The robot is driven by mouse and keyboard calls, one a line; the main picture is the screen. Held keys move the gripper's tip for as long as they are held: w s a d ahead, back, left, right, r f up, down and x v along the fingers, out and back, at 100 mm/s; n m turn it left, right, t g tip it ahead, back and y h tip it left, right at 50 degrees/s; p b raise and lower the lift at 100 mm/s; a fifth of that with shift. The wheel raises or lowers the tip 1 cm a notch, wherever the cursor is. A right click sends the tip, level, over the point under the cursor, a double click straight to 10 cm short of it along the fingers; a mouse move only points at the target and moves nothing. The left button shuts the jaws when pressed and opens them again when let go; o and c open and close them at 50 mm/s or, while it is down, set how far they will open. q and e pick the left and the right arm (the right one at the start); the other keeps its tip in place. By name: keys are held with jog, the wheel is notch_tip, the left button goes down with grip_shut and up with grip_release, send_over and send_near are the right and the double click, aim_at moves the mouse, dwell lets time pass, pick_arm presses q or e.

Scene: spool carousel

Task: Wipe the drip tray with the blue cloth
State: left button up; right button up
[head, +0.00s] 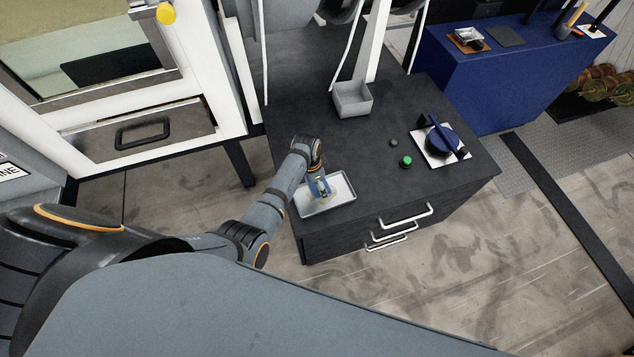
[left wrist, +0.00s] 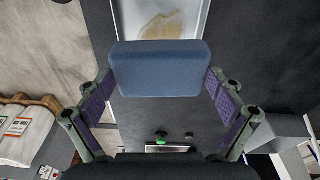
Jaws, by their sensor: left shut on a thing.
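The drip tray (head: 343,189) is a shallow, pale grey tray at the front left corner of the dark worktop. In the left wrist view the tray (left wrist: 123,18) is at the top, with a brownish wet stain (left wrist: 160,26) on its floor. My left gripper (head: 321,189) is over the tray and shut on the blue cloth (left wrist: 160,68), a folded block held between the two fingers. The gripper hides part of the tray in the head view. Whether the cloth touches the tray floor I cannot tell. My right gripper is in neither view.
A grey open bin (head: 352,99) stands behind the tray, near white posts. A green button (head: 405,161), a dark knob (head: 393,142) and a blue handle (head: 442,138) on a white plate are to the right. Drawer handles (head: 405,216) stick out in front. The worktop between is clear.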

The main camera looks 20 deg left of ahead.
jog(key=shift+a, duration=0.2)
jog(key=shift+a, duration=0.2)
